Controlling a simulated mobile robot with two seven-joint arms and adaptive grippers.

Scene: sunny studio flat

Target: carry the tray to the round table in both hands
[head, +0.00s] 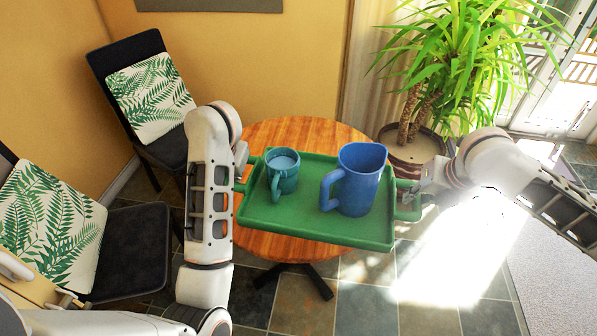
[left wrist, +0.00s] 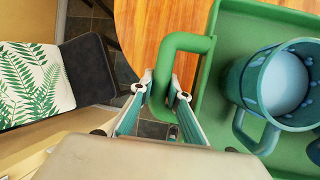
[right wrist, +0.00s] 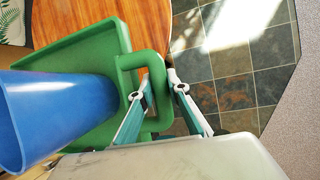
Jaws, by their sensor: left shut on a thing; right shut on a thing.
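The green tray (head: 300,222) is held between my two grippers, in front of and partly over the round wooden table (head: 300,132). A teal mug (head: 284,180) and a blue pitcher (head: 358,184) stand upright on it. My left gripper (left wrist: 166,92) is shut on the tray's left handle (left wrist: 184,42); in the head view my own arm largely hides it. My right gripper (head: 418,190) is shut on the right handle, which also shows in the right wrist view (right wrist: 140,60). I cannot tell whether the tray touches the tabletop.
Two dark chairs with leaf-print cushions (head: 150,98) (head: 50,225) stand at the left. A potted plant (head: 412,150) stands behind the table on the right. Tiled floor (head: 380,300) is open at the front right, beside a grey rug (head: 555,285).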

